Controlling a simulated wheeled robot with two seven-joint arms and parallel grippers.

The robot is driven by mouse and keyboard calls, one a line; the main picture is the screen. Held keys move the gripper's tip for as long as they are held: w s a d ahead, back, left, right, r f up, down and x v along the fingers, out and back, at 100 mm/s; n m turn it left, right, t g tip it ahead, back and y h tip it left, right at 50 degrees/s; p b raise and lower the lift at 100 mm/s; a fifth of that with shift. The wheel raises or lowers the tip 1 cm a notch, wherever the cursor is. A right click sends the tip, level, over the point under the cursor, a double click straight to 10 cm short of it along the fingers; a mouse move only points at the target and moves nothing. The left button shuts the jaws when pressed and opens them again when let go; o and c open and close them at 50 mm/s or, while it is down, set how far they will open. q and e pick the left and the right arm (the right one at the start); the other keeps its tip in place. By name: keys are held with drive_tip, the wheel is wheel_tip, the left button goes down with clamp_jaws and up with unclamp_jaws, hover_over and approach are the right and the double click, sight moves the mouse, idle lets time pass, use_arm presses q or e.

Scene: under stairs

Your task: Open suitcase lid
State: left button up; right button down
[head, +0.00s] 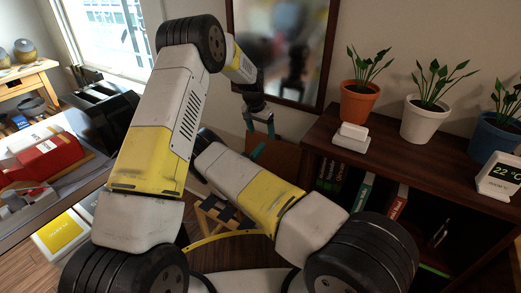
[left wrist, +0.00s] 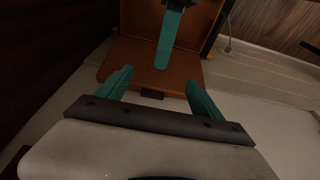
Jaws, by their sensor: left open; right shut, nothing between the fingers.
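The brown suitcase (left wrist: 150,72) shows in the left wrist view as two orange-brown panels meeting at a crease, with a small dark piece at the near edge. The far panel looks raised, but its angle is hard to judge. In the head view only a brown part (head: 287,155) shows, beside the cabinet and partly behind my right arm. My left gripper (left wrist: 158,80) is open and empty, its teal fingers pointing toward the suitcase; it also shows in the head view (head: 260,123). My right gripper (left wrist: 165,50) is shut and empty, in front of the raised panel. Contact is unclear.
A dark wooden cabinet (head: 420,150) with books and potted plants stands on the right. A mirror (head: 280,45) hangs on the wall behind. A table with a red object (head: 45,155) is on the left. My arms cover much of the middle.

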use_arm(q)
drive_tip(key=s+a+r+n+t, duration=0.1)
drive_tip(key=s+a+r, duration=0.4)
drive_tip(key=r, duration=0.4)
drive_tip(key=s+a+r+n, duration=0.1)
drive_tip(key=s+a+r, duration=0.4)
drive_tip(key=r, duration=0.4)
drive_tip(key=s+a+r+n+t, duration=0.1)
drive_tip(key=s+a+r, duration=0.4)
drive_tip(key=r, duration=0.4)
drive_tip(key=s+a+n+t, duration=0.1)
drive_tip(key=s+a+n, duration=0.1)
drive_tip(key=s, duration=1.1)
drive_tip(key=s+a+r+n, duration=0.1)
drive_tip(key=s+a, duration=0.3)
drive_tip(key=s, duration=0.9)
drive_tip(key=shift+a+r+n+t, duration=0.15)
drive_tip(key=shift+r+n+t, duration=0.15)
drive_tip(key=shift+n+t, duration=0.1)
use_arm(e)
drive_tip(key=shift+f+v, duration=0.15)
drive_tip(key=shift+v, duration=0.65)
drive_tip(key=shift+f+v, duration=0.15)
drive_tip(key=shift+v, duration=0.65)
